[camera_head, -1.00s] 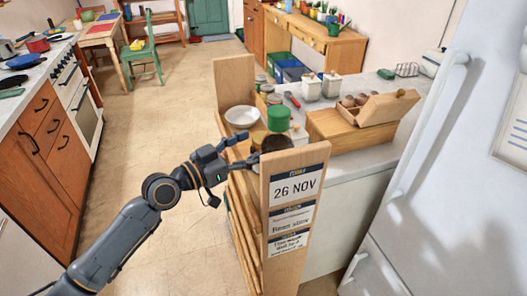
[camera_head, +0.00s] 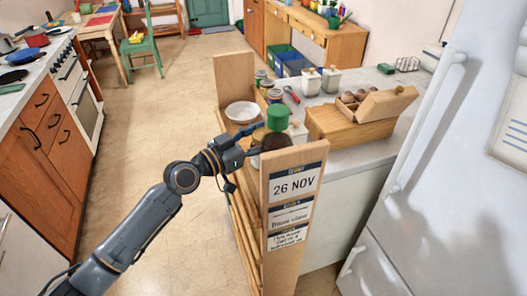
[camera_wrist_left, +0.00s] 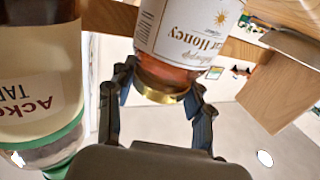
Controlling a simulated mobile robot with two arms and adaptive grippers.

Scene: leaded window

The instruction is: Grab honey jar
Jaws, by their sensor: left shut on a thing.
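The honey jar (camera_wrist_left: 190,32) shows in the left wrist view, with a white label and amber content above a gold lid. My left gripper (camera_wrist_left: 163,86) is shut on it, one finger on each side at the lid. In the head view my left gripper (camera_head: 258,145) reaches over the side of the pull-out wooden rack (camera_head: 234,75), among its jars. The honey jar is hard to tell apart there. A jar with a green lid (camera_head: 277,117) stands close by. My right gripper is in neither view.
A large jar with a cream label and green lid (camera_wrist_left: 40,100) is close beside the fingers in the wrist view. A white bowl (camera_head: 242,111) and several tins stand farther back in the rack. The rack's front panel (camera_head: 292,200) rises just right of the gripper.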

